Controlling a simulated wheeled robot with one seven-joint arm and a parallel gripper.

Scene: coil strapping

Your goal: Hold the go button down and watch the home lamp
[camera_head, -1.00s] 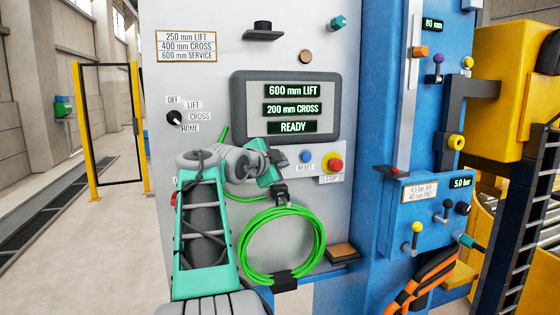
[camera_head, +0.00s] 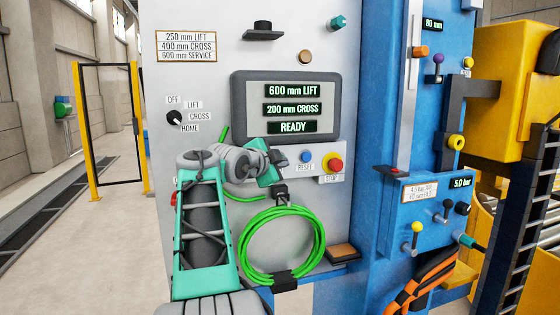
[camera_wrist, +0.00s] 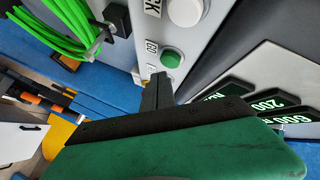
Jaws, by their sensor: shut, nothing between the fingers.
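The green go button (camera_wrist: 171,59) sits on the pale panel in the wrist view, beside a partly covered label. My gripper (camera_wrist: 160,78) is shut and empty, its dark fingertips close below the button. I cannot tell whether they touch it. In the head view my gripper (camera_head: 270,172) is in front of the panel (camera_head: 215,85), below the display, and the go button is hidden there. No lamp is labelled home; a round brown lamp-like disc (camera_head: 305,56) above the display looks unlit. The display (camera_head: 292,108) reads 600 mm LIFT, 200 mm CROSS, READY.
The selector knob (camera_head: 174,117) seems to point towards HOME. A blue reset button (camera_head: 306,157) and a red stop button (camera_head: 335,164) lie right of my gripper. A white button (camera_wrist: 185,12) is beyond the green one. A green cable coil (camera_head: 282,210) hangs below.

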